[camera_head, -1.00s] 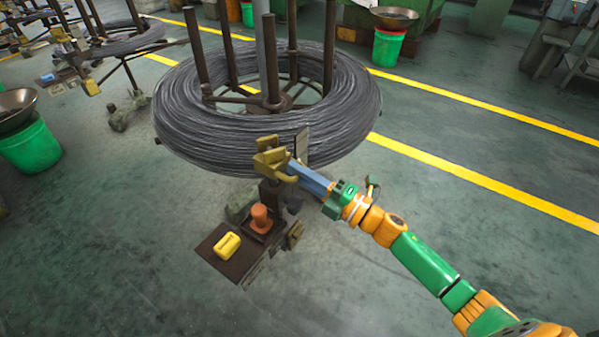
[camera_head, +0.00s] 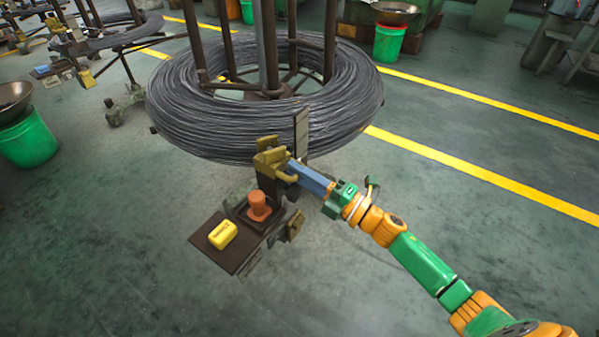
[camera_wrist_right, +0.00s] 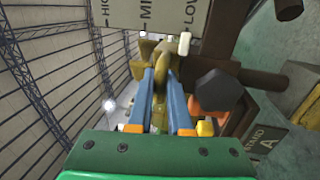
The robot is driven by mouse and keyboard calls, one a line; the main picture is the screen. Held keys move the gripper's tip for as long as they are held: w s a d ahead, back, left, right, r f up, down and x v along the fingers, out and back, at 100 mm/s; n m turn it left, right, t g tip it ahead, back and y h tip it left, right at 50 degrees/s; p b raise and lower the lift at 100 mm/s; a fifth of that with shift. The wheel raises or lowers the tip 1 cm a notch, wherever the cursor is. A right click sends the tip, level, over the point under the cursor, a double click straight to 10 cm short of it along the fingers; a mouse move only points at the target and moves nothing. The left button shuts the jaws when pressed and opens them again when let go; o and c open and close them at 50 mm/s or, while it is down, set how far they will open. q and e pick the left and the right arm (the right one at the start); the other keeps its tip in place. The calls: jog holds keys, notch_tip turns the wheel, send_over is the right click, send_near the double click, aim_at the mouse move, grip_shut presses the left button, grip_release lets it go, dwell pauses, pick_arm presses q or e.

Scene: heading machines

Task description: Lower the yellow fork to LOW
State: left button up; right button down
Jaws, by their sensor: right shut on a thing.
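The yellow fork (camera_head: 270,157) is a brassy yellow piece on a dark post in front of the wire coil. My right gripper (camera_head: 290,170) is shut on the fork's loop handle from the right. In the right wrist view, the blue fingers (camera_wrist_right: 159,85) close around the fork's curved loop (camera_wrist_right: 161,62). The scale plate (camera_wrist_right: 152,14) there reads HIGH, MID and LOW; a pale tip (camera_wrist_right: 184,43) shows beside LOW. The plate's edge also shows in the head view (camera_head: 302,132). My left gripper is out of view.
A large wire coil (camera_head: 215,130) on an upright stand is close behind the fork. Below are an orange knob (camera_head: 258,205) and a yellow block (camera_head: 222,235) on a dark base plate (camera_head: 240,262). A green bin (camera_head: 28,143) stands at left. Floor at lower left is clear.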

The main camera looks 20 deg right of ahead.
jog(key=shift+s+f, duration=0.1)
jog(key=shift+f, duration=0.25)
jog(key=c, duration=0.8)
grip_release()
jog(key=shift+c, duration=0.2)
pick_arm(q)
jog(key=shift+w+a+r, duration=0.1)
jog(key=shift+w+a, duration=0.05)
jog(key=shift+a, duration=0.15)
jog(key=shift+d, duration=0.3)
pick_arm(e)
jog(key=v, duration=0.7)
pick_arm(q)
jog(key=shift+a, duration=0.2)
pick_arm(e)
jog(key=shift+r, duration=0.1)
